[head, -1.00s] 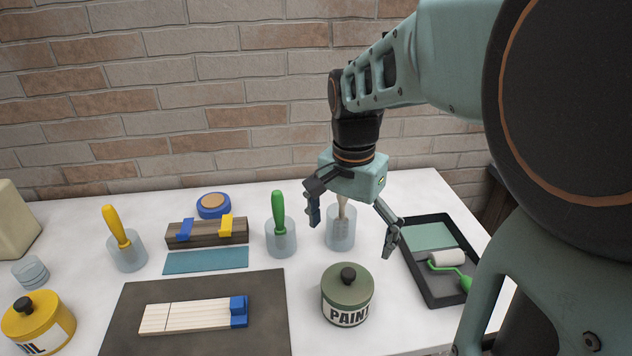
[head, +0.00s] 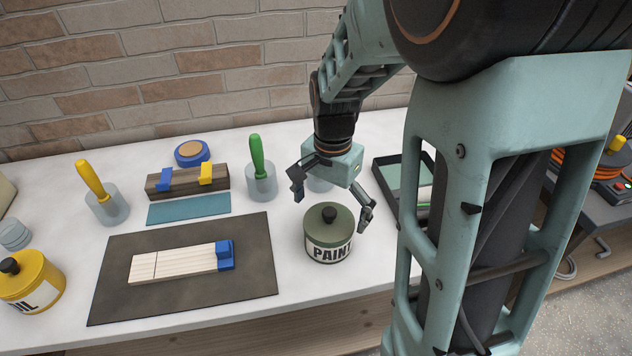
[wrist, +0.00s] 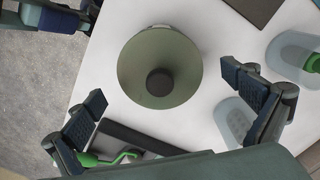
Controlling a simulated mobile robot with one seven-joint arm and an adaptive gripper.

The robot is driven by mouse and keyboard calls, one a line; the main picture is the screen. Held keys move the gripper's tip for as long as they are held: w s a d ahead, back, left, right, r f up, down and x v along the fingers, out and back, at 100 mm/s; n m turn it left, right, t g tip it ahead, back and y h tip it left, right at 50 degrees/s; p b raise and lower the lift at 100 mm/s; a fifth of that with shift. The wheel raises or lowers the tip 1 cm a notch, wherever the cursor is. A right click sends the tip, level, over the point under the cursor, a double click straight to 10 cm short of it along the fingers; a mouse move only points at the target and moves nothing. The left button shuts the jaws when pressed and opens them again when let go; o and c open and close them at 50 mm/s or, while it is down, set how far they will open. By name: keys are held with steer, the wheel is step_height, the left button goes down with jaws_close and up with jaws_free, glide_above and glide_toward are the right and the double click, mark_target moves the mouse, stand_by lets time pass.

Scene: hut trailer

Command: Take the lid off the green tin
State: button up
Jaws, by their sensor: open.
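The green tin (head: 328,247) stands upright on the white table, with a "PAINT" label on its side. Its lid (head: 343,217) is on, with a dark round knob (head: 329,214) at the centre. In the wrist view the lid (wrist: 140,62) and knob (wrist: 159,82) show from above. My gripper (head: 332,208) is open and empty, above and just behind the tin, with its fingers spread wide. In the wrist view the fingertips of my gripper (wrist: 165,88) lie either side of the lid, apart from it.
A cup with a green-handled tool (head: 261,180) stands left behind the tin. A black paint tray (head: 385,185) lies to the right, partly hidden by my arm. A dark mat (head: 110,290) with wood strips lies left. A yellow tin (head: 35,285) stands far left.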

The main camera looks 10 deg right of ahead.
steer(key=shift+f, duration=0.2)
steer(key=shift+s, duration=0.1)
steer(key=c, duration=2.7)
steer(key=shift+c, duration=0.2)
steer(key=shift+r, duration=0.1)
